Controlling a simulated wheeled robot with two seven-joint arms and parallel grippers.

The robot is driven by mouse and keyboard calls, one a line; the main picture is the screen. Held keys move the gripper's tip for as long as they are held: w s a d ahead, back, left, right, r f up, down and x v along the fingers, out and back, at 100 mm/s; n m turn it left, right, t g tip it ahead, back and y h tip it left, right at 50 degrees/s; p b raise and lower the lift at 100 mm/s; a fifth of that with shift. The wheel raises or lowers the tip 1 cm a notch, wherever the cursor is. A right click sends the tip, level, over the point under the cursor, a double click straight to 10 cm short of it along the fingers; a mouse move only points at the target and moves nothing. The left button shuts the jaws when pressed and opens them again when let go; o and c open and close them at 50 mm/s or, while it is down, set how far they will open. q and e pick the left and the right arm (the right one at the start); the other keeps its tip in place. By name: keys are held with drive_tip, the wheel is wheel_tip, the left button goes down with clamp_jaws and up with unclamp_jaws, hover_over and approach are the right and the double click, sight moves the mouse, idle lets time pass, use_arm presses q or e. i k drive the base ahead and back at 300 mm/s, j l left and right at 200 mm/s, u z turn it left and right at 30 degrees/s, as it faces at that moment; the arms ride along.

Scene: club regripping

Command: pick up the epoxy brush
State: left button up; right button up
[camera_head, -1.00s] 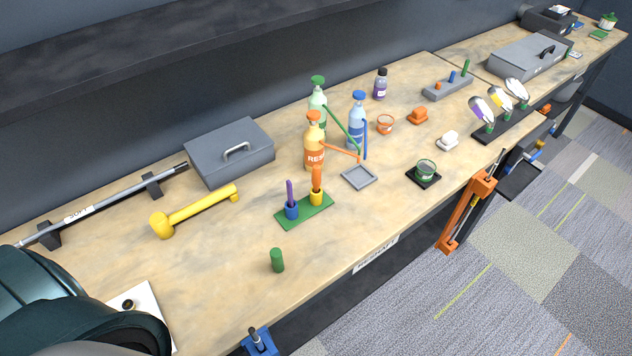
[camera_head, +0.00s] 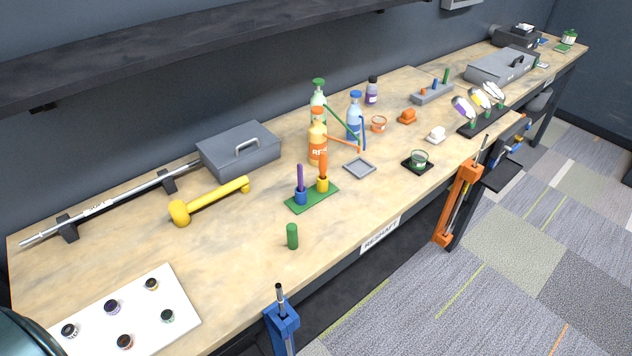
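Two upright brush-like handles stand in cups on a green base (camera_head: 312,200). One is a purple handle (camera_head: 300,178) in a blue cup (camera_head: 301,197). The other is an orange handle (camera_head: 323,164) in a yellow cup (camera_head: 322,185). No label shows which one is the epoxy brush, and their lower ends are hidden in the cups. Neither of my grippers is in view. Only a dark teal part of my own body shows at the lower left corner.
An orange bottle (camera_head: 317,145) stands close behind the handles. A green cylinder (camera_head: 292,236) stands in front, near the bench edge. A yellow mallet (camera_head: 212,200) lies to the left. A white board (camera_head: 140,312) with several small jars lies front left. Bare bench lies between.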

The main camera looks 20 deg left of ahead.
sight(323, 158)
drive_tip(key=i+l+u, duration=0.3)
drive_tip(key=l, duration=0.45)
drive_tip(key=i+l+u, duration=0.1)
drive_tip(key=l+u, duration=0.25)
drive_tip(key=l, duration=0.4)
drive_tip(key=l+u, duration=0.3)
drive_tip(key=l, duration=0.55)
